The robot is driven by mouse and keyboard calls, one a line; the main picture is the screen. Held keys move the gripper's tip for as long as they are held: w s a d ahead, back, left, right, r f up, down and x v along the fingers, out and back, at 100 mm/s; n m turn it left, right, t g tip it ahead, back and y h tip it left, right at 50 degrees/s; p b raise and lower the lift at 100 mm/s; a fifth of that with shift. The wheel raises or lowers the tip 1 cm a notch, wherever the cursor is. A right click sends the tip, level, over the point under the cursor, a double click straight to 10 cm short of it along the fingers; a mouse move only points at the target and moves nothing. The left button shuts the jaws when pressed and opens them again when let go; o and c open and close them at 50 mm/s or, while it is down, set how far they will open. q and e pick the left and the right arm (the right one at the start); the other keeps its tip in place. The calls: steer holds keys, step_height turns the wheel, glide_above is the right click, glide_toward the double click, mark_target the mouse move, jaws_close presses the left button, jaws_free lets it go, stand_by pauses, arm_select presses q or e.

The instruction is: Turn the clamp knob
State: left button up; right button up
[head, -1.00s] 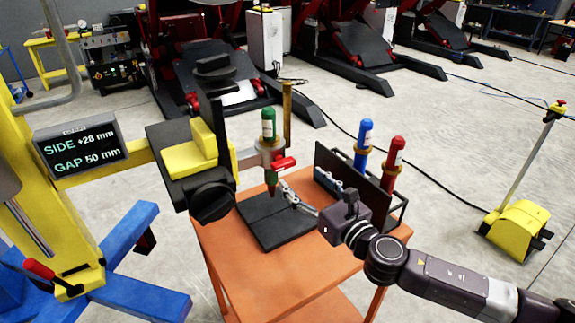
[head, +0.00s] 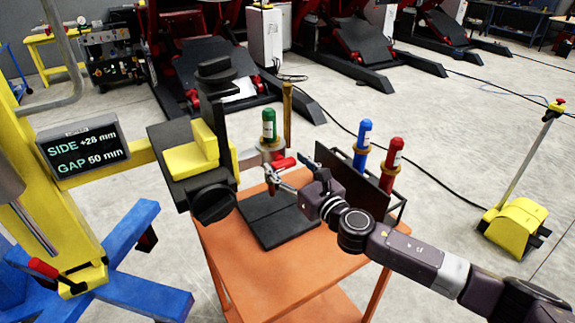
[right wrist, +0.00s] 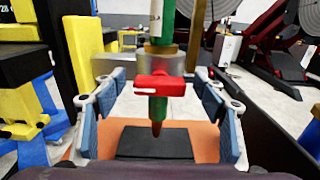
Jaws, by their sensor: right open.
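The red clamp knob (head: 283,162) sticks out of a grey clamp block (head: 271,150) that holds an upright green pointed tool (head: 269,124). In the right wrist view the knob (right wrist: 158,86) shows as a red bar across the front of the green tool. My right gripper (head: 286,178) is open and close to the knob. In the right wrist view its blue-padded fingers stand left and right of the knob, with gaps on both sides. Its fingers partly cover the green tool's lower end in the head view. My left gripper is not in view.
An orange table (head: 268,258) carries a black plate (head: 279,221) under the tool. A black rack beside my right gripper holds a blue tool (head: 362,142) and a red tool (head: 391,160). A yellow and black positioner head (head: 192,157) stands left. Its display (head: 83,146) reads SIDE +28 mm, GAP 50 mm.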

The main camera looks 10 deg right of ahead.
steer(key=shift+c, duration=0.4)
steer(key=c, duration=1.1)
